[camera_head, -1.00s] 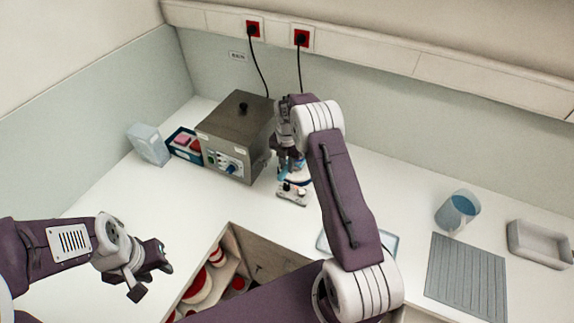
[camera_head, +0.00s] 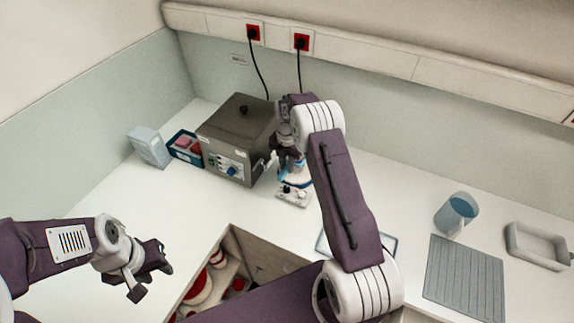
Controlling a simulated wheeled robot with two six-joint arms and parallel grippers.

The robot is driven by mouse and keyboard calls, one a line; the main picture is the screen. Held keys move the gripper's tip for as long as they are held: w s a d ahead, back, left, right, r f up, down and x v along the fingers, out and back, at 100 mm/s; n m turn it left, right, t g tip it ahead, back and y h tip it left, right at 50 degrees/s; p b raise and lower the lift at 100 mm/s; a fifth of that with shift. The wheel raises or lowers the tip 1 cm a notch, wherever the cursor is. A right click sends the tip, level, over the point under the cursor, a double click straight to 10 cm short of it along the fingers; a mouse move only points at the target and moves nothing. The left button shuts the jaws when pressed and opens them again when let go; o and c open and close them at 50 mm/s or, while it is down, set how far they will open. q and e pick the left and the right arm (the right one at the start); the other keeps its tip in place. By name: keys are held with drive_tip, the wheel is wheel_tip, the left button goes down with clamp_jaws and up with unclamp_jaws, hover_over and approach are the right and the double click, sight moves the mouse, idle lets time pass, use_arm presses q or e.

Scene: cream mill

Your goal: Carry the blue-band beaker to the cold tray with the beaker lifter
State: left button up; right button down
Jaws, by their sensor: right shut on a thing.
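My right gripper (camera_head: 288,150) hangs at the back of the counter, just right of the grey metal box, above a small white hotplate-like device (camera_head: 293,197). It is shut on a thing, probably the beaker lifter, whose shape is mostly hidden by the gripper. Something blue and glassy (camera_head: 293,180), likely the blue-band beaker, shows just below the jaws over the device. I cannot tell whether it is lifted or resting. A shallow tray with a pale blue rim (camera_head: 390,243), possibly the cold tray, is partly covered by my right arm. My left gripper (camera_head: 150,277) is empty and open at the lower left.
The metal box (camera_head: 237,140) stands close left of the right gripper. A blue bin (camera_head: 184,148) and a pale box (camera_head: 149,147) are further left. A blue-tinted jug (camera_head: 456,213), ribbed grey mat (camera_head: 464,278) and grey tray (camera_head: 538,246) lie right.

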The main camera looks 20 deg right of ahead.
drive_tip(key=shift+r, duration=0.1)
drive_tip(key=shift+r+p, duration=2.75)
drive_tip(key=shift+r, duration=1)
drive_tip(key=shift+f, duration=0.1)
